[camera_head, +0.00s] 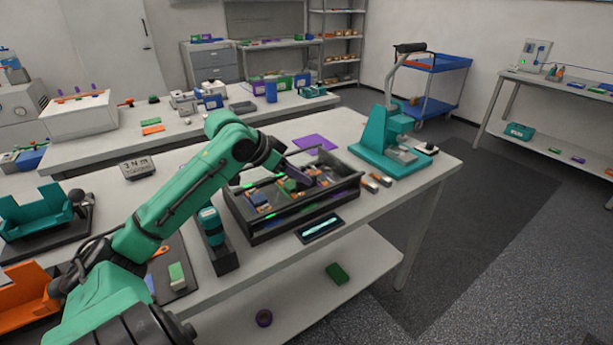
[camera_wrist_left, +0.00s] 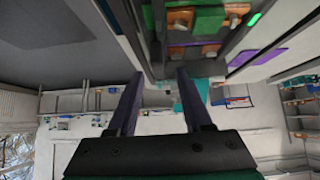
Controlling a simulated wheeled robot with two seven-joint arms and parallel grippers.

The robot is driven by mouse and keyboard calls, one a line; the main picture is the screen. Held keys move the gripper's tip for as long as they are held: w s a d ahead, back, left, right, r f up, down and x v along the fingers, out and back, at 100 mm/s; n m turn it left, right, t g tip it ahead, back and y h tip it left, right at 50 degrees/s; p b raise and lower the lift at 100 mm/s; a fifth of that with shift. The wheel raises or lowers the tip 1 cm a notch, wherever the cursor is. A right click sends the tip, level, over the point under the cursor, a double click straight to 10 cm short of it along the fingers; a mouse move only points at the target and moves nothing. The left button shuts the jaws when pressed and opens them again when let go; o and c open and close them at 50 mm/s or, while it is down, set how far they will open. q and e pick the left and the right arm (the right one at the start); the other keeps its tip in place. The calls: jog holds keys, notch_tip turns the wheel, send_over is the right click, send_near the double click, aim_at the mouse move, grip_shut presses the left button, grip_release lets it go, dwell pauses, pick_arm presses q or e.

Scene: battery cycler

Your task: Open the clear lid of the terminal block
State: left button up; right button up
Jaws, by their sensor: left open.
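The dark open-topped cycler case (camera_head: 262,237) stands on the near bench and holds several small green, orange and copper-coloured parts. A green block (camera_head: 289,186) lies inside it. I cannot make out a clear lid or tell which part is the terminal block. My left gripper (camera_head: 300,170) is over the case and partly hides its contents. In the left wrist view my left gripper (camera_wrist_left: 160,76) has its two dark fingers apart with nothing between them. A green part (camera_wrist_left: 208,20) with copper-coloured pieces shows beyond the fingertips, inside the case. My right gripper is not in view.
A teal press (camera_head: 385,150) stands right of the case. A flat dark device with a lit screen (camera_head: 320,229) lies in front of it. A teal-topped cylinder in a dark holder (camera_head: 212,226) is close on the left. A purple sheet (camera_head: 315,142) lies behind.

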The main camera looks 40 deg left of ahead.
pick_arm(q)
jog(key=x, duration=0.2)
jog(key=shift+w+d+f, duration=0.15)
jog(key=shift+w+f, duration=0.1)
jog(key=shift+w, duration=0.05)
jog(key=shift+w+d+f, duration=0.15)
jog(key=shift+f, duration=0.05)
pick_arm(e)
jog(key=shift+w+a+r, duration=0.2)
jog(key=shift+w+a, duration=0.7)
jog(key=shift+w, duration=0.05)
pick_arm(q)
jog(key=shift+f, duration=0.1)
jog(key=shift+c, duration=0.3)
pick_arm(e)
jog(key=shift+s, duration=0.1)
pick_arm(q)
grip_shut()
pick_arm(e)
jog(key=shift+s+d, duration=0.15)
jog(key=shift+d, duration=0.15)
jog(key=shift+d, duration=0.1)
